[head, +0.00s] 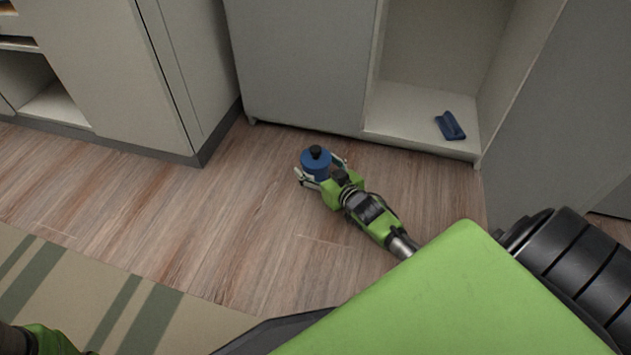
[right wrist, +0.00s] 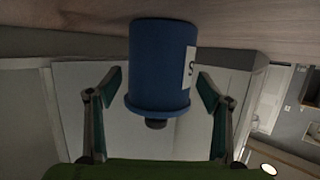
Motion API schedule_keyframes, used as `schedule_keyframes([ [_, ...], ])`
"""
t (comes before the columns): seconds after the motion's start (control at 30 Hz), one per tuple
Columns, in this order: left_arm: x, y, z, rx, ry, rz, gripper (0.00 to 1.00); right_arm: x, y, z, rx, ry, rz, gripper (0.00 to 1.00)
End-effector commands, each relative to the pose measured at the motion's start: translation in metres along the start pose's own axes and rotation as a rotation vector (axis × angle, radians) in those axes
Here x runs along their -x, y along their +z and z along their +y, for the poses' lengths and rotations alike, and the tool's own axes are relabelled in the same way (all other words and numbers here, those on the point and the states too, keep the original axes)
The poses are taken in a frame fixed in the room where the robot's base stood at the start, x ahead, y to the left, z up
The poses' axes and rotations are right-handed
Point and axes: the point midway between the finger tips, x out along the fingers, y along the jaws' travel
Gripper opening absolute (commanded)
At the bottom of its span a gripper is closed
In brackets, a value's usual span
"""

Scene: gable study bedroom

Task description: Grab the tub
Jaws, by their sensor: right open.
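The tub (head: 315,163) is blue and round with a dark knob on its lid. It stands upright on the wooden floor in front of the cabinets. My right gripper (head: 321,171) is at the tub, with its open fingers on either side of it. In the right wrist view the tub (right wrist: 160,65) appears upside down, with a white label at its side. The right gripper's fingers (right wrist: 158,95) stand apart there, with a visible gap on each side of the tub. At the lower left of the head view a green and black part of mine shows, but no left fingertips.
A grey cabinet (head: 300,60) stands behind the tub, with an open compartment (head: 410,105) holding a small blue object (head: 450,126). Another cabinet (head: 110,75) stands at left. A striped rug (head: 90,300) lies at the lower left. The floor (head: 190,220) between is clear.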

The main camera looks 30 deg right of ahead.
Motion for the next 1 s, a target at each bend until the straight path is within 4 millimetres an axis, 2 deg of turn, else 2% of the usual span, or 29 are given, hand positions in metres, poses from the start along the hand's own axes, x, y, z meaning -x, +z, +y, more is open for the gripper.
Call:
schedule_keyframes([
  [0.03,0.0075,-0.0026,0.0016,0.0,0.0,0.0,0.65,-0.006,0.0033,0.0002,0.0,0.0,0.0,0.72],
  [0.1,0.0097,-0.0032,0.002,0.0,0.0,-0.001,0.65,-0.0097,0.0019,0.0,0.0,0.0,0.0,0.72],
  [0.4,0.0093,-0.0029,0.0019,0.0,0.0,-0.001,0.65,-0.0112,-0.0001,0.0,0.0,0.0,-0.001,0.72],
  [0.47,0.0093,-0.0028,0.0019,0.0,0.0,-0.001,0.65,-0.0112,-0.0001,0.0,0.0,0.0,-0.001,0.59],
  [0.6,0.0093,-0.0028,0.0018,0.0,0.0,-0.002,0.65,-0.0111,0.0,0.0,0.0,0.0,-0.001,0.23],
  [0.7,0.0094,-0.0028,0.0018,0.0,0.0,-0.002,0.65,-0.0111,0.0001,0.0,0.0,0.0,-0.001,0.0],
  [1.0,0.008,-0.0021,0.0013,0.0,0.0,-0.002,0.65,-0.011,-0.0042,-0.0001,0.0,-0.001,0.005,0.0],
])
